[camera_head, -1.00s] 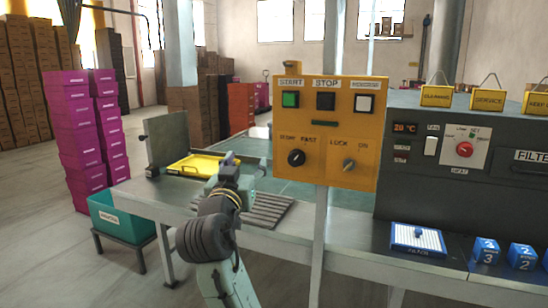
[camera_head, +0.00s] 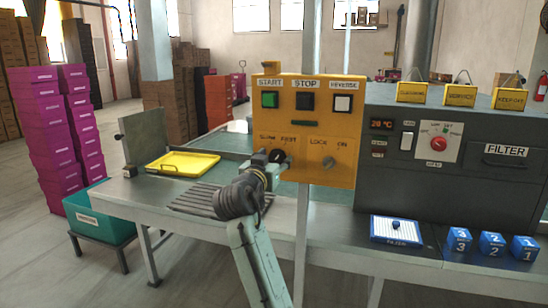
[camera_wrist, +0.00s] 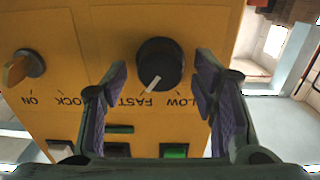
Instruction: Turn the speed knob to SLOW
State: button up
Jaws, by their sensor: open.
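The black speed knob (camera_wrist: 160,65) sits on the yellow control panel (camera_head: 345,118), between the words SLOW and FAST. In the wrist view, which is upside down, its white pointer slants toward the FAST side. My gripper (camera_wrist: 161,78) is open, with one purple-padded finger on each side of the knob in the picture; I see gaps between pads and knob. In the head view my gripper (camera_head: 266,160) is at the panel's lower left and partly covers the knob (camera_head: 278,156).
The LOCK/ON switch (camera_head: 328,163) is right of the knob. START (camera_head: 269,100), STOP (camera_head: 304,101) and REVERSE (camera_head: 342,103) buttons sit above. A yellow tray (camera_head: 184,163) lies left on the metal table. A dark machine (camera_head: 400,185) stands right of the panel.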

jog(key=shift+w, duration=0.1)
jog(key=shift+c, duration=0.5)
jog(key=c, duration=1.1)
jog(key=shift+o, duration=0.2)
jog(key=shift+n, duration=0.3)
jog(key=n+p, duration=0.1)
jog(key=n, duration=0.1)
jog(key=shift+n, duration=0.4)
jog(key=n+p, duration=0.1)
jog(key=n, duration=0.2)
jog(key=shift+a+n, duration=0.1)
jog(key=shift+n, duration=0.2)
jog(key=n+p, duration=0.1)
jog(key=n, duration=0.2)
jog(key=shift+n, duration=0.3)
jog(key=shift+f+n+p, duration=0.1)
jog(key=shift+n+p, duration=0.6)
jog(key=shift+n, duration=1)
jog(key=shift+a, duration=0.1)
